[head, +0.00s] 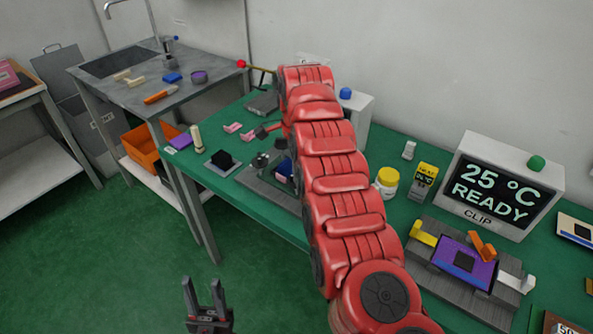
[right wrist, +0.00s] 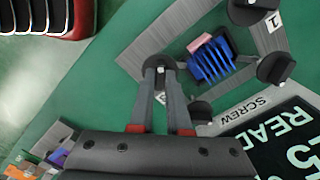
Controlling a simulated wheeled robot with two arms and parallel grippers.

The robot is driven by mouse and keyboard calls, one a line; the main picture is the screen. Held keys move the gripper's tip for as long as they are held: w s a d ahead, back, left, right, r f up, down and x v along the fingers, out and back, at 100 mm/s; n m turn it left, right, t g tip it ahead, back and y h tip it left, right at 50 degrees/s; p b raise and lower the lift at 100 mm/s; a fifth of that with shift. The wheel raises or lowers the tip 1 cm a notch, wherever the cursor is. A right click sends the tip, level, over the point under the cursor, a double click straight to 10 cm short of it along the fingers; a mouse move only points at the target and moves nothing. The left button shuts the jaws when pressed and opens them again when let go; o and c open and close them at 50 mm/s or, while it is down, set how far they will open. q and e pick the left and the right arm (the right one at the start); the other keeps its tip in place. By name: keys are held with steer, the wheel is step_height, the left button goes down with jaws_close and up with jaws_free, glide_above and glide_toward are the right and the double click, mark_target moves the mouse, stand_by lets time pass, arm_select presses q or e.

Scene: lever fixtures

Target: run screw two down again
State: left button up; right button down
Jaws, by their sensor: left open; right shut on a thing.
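In the right wrist view my right gripper (right wrist: 159,74) is shut on a black round screw knob (right wrist: 157,62) at one corner of the grey screw fixture (right wrist: 185,32). The number of this knob is not readable. A blue finned block (right wrist: 209,62) with a pink piece on top sits in the fixture's middle. Other black knobs (right wrist: 276,68) stand at the other corners. In the head view my red right arm covers much of this fixture (head: 256,186), and the right gripper is not clearly seen. My left gripper (head: 208,300) is open and empty above the floor.
A clip fixture (head: 440,276) with a purple board stands at the right, before a display (head: 505,187) reading 25 °C READY. Loose parts lie on the green bench's left end. Open floor surrounds my left gripper.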

steer(key=c, duration=0.9)
jaws_free()
step_height(320, 180, up, 6)
steer(key=shift+w+d+r+p, duration=0.15)
steer(key=shift+r+p, duration=0.1)
steer(key=shift+p, duration=1)
step_height(320, 180, up, 11)
steer(key=p, duration=1.1)
steer(key=shift+f, duration=0.1)
